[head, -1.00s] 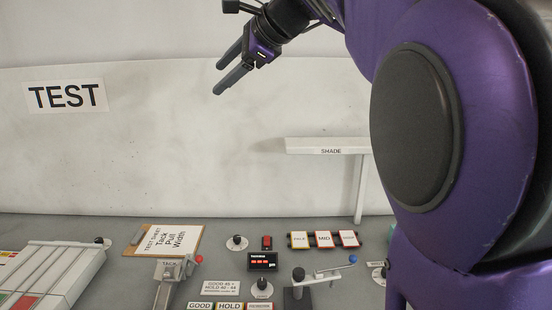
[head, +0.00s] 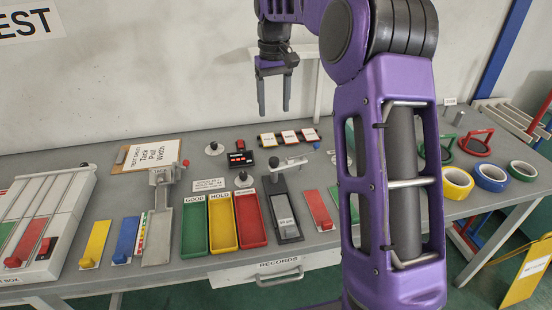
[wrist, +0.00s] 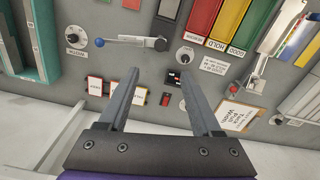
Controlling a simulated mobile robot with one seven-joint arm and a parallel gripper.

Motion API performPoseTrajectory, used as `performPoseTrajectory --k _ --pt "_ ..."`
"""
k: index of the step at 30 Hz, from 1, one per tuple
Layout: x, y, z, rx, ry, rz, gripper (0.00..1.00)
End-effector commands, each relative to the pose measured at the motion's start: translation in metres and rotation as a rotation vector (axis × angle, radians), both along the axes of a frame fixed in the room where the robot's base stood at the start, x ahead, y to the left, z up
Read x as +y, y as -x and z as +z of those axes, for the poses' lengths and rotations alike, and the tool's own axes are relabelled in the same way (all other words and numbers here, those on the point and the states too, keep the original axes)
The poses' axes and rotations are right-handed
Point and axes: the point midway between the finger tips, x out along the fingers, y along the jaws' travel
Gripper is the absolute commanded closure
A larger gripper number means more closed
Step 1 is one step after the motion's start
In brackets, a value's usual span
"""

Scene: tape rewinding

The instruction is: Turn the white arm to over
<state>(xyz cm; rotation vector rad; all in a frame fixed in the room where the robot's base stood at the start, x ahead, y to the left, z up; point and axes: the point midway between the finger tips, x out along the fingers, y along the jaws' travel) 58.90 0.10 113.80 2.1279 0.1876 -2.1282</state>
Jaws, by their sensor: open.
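A pale arm with a blue ball at its end (head: 292,164) sits on a dark pivot post on the bench. In the wrist view this arm (wrist: 130,40) stretches left from the pivot to the blue ball. A dial (wrist: 76,37) lies just left of the ball, with a label that seems to read WIDTH. I cannot read an "over" mark. My gripper (head: 274,108) is open and empty, above the back of the bench. In the wrist view my gripper (wrist: 160,78) points at the bench, its fingers apart from the arm.
Cards (head: 289,138) stand behind the arm. A red-lit display (head: 240,158) and knobs are to its left. Green, yellow and red trays (head: 222,222) lie at the front. A red-ball device (head: 162,180) stands left; tape rolls (head: 490,177) lie right. A white SHADE stand rises behind.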

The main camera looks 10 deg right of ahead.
Motion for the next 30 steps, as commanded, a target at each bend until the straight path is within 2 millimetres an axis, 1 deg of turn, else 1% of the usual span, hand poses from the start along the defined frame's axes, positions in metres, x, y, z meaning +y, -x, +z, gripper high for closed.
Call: performPoseTrajectory --k 5,15,21,25,30 --pt "0.000 0.001 -0.025 0.004 0.000 0.001 0.34" --pt "0.001 0.001 -0.100 0.005 -0.002 -0.001 0.34" --pt "0.001 0.001 -0.139 0.003 -0.001 -0.002 0.34" --pt "0.001 0.001 -0.157 0.002 -0.002 -0.002 0.34" --pt "0.001 0.000 -0.169 0.000 -0.001 -0.002 0.34"
